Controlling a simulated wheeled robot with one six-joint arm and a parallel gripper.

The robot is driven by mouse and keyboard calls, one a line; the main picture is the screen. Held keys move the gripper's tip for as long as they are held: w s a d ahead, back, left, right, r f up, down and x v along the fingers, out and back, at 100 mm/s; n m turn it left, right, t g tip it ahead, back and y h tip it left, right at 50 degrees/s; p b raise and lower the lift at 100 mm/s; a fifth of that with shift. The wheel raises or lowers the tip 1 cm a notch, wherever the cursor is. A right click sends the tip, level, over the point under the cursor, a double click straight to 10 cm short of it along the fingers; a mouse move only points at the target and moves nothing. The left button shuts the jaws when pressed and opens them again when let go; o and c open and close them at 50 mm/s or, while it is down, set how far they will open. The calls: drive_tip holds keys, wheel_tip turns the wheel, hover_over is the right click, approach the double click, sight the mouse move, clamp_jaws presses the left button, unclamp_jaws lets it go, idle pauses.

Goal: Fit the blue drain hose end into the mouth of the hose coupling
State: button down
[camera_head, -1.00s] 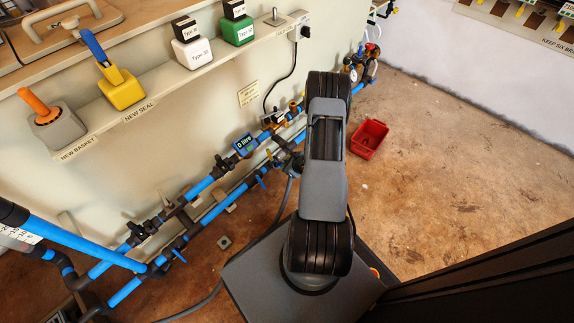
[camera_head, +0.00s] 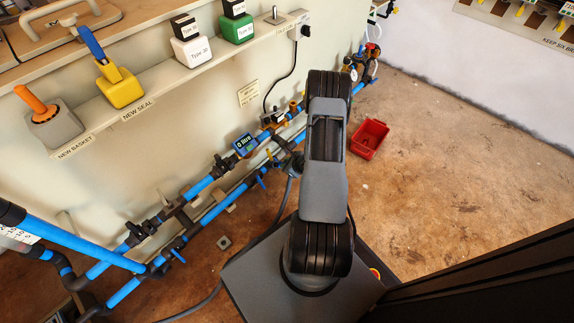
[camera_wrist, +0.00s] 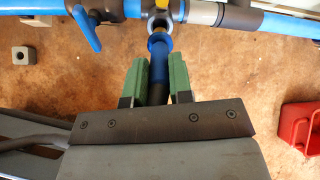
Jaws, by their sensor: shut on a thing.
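In the wrist view, my gripper (camera_wrist: 157,62) has two green-padded fingers closed around the drain hose, whose blue end (camera_wrist: 157,76) shows between them and whose black part runs down toward the gripper body. I cannot tell whether the two touch or how deep the end sits. In the head view my arm hides the gripper and hose end.
Blue pipes (camera_wrist: 232,19) cross the top of the wrist view, with a blue valve lever (camera_wrist: 86,28) at the left. A red bin (camera_head: 370,138) stands on the floor to the right. A digital litre meter (camera_head: 245,144) sits on the pipework. Open floor (camera_head: 470,180) lies to the right.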

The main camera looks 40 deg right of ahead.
drive_tip(key=shift+b+x, duration=1.55)
drive_tip(key=shift+x, duration=0.25)
drive_tip(key=c, duration=0.9)
unclamp_jaws()
drive_tip(key=shift+c, duration=0.2)
drive_tip(key=p+v, duration=0.5)
drive_tip(key=v, duration=0.9)
drive_tip(key=shift+p, duration=0.4)
